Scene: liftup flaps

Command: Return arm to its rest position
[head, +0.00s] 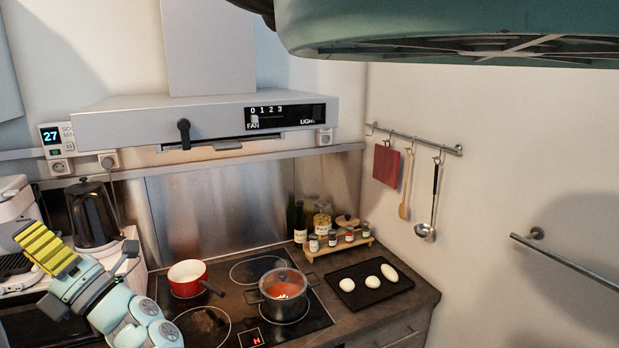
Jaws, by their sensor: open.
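My gripper (82,260) is at the lower left of the head view, at the end of my pale teal arm. It is open, with a yellow ridged pad on its left finger. Nothing shows between the fingers. In the picture it overlaps the coffee machine and the area below the black kettle (93,213); whether it touches either cannot be told. Most of my arm is cut off by the bottom edge.
A red pot (187,277) and a steel pot with red contents (284,291) stand on the black hob (247,318). A range hood (205,118) hangs above. A spice rack (338,248) and a dark tray (368,298) sit right. The coffee machine (15,205) stands far left.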

